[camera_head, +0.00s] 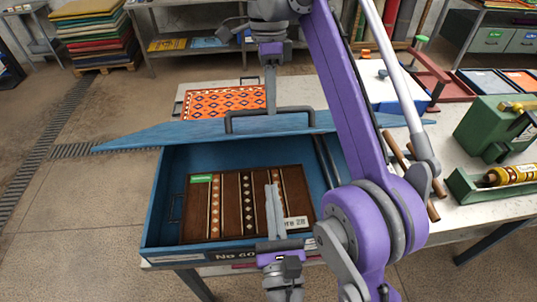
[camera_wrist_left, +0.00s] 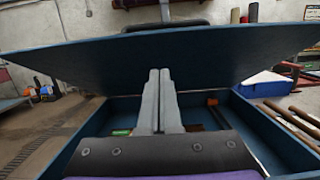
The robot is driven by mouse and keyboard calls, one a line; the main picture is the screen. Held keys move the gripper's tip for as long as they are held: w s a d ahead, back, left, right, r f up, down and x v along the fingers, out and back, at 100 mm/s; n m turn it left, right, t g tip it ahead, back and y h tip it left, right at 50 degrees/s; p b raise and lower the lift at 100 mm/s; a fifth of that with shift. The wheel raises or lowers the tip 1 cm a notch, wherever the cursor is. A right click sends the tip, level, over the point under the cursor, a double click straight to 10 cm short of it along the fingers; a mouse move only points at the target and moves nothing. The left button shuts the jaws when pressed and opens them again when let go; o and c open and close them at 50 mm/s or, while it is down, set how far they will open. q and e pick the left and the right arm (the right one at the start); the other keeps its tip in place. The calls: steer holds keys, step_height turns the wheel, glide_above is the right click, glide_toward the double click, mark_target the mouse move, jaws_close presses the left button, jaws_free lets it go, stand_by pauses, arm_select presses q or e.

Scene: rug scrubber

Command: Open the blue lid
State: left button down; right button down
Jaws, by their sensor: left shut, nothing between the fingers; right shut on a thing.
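The blue lid (camera_head: 150,138) is raised and tilted over the blue box (camera_head: 152,200), leaving the box front open. The lid's underside faces the left wrist view (camera_wrist_left: 225,55). A dark handle (camera_head: 229,122) stands on the lid. My right gripper (camera_head: 270,108) comes from above and is shut on this handle. My left gripper (camera_head: 273,188) is shut and empty, above the box opening; its paired fingers show in the left wrist view (camera_wrist_left: 159,75), pointing towards the lid's underside. I cannot tell whether they touch it. A brown patterned rug (camera_head: 222,230) lies in the box.
An orange patterned rug (camera_head: 215,101) lies behind the lid. My purple arm crosses the right side. Floor at left is clear.

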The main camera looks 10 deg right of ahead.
mark_target(266, 136)
steer(key=shift+w+f, duration=0.3)
steer(key=shift+w, duration=0.15)
arm_select(q)
steer(key=shift+w+r, duration=0.7)
steer(key=shift+w, duration=0.45)
steer(key=shift+w+r, duration=0.65)
steer(key=shift+w, duration=0.55)
steer(key=shift+w+r, duration=0.7)
steer(key=shift+w, duration=0.45)
steer(key=shift+w+r, duration=0.5)
steer(key=shift+r, duration=0.2)
steer(key=shift+w+r, duration=0.5)
steer(key=shift+r, duration=0.15)
